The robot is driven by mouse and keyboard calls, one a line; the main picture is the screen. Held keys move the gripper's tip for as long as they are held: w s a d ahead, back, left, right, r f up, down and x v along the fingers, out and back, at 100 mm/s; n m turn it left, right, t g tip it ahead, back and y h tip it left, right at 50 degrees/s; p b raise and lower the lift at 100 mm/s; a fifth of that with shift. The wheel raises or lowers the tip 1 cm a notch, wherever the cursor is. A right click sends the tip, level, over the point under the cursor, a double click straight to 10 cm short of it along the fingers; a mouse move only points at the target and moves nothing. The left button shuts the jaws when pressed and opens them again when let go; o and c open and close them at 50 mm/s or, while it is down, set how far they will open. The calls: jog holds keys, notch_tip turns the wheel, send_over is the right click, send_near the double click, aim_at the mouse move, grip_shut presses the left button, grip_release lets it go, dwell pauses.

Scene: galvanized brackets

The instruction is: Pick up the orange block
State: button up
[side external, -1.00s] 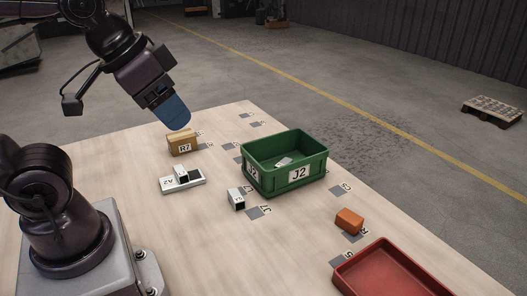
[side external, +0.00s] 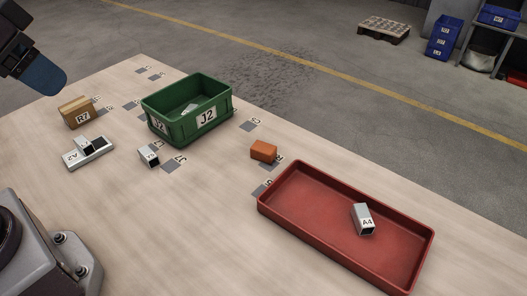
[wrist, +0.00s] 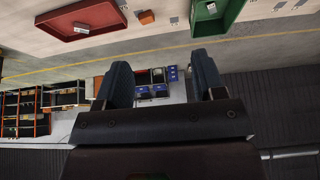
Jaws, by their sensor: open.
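The orange block (side external: 263,151) lies on the table between the green crate and the red tray in the side view, apart from both. It also shows near the top of the wrist view (wrist: 147,17). My gripper (side external: 45,76) is at the upper left of the side view, above the table and far from the block. In the wrist view its two dark blue fingers stand wide apart with nothing between them (wrist: 163,83). The side view cuts off most of my arm.
The green crate J2 (side external: 167,126) holds a pale piece. The red tray (side external: 313,210) holds metal bracket A4 (side external: 363,219). Cardboard box R7 (side external: 78,113), bracket A2 (side external: 87,154) and a small metal bracket (side external: 148,156) stand at left. The table around the block is clear.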

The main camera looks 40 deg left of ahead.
jog(key=o, duration=0.5)
jog(key=w+d+f+n+t+h, duration=0.1)
jog(key=w+d+f+n, duration=0.3)
jog(key=w, duration=0.3)
jog(key=w+d+f+n+t+h, duration=0.1)
jog(key=w+d+f+n+t, duration=0.1)
jog(key=w+f+n, duration=0.4)
jog(key=w+d+f+n+t+h, duration=0.1)
jog(key=w+d+f+n, duration=0.25)
jog(key=w, duration=0.45)
jog(key=w+d+f+n+t, duration=0.2)
jog(key=w+d+f+n, duration=0.2)
jog(key=f+n, duration=0.55)
jog(key=n+t+y, duration=0.2)
jog(key=n+y, duration=0.3)
jog(key=n, duration=0.9)
send_near(260, 153)
jog(key=shift+s+d+r, duration=0.35)
jog(key=shift+s, duration=0.15)
jog(key=shift+s+d+r, duration=0.35)
jog(key=shift+s, duration=0.15)
jog(key=shift+s+a+f+n+y, duration=0.2)
jog(key=shift+f+n+y, duration=0.1)
jog(key=shift+n, duration=0.4)
jog(key=x, duration=1.2)
jog(key=shift+w+a+f, duration=0.15)
jog(key=shift+w+f, duration=0.05)
jog(key=shift+w, duration=0.15)
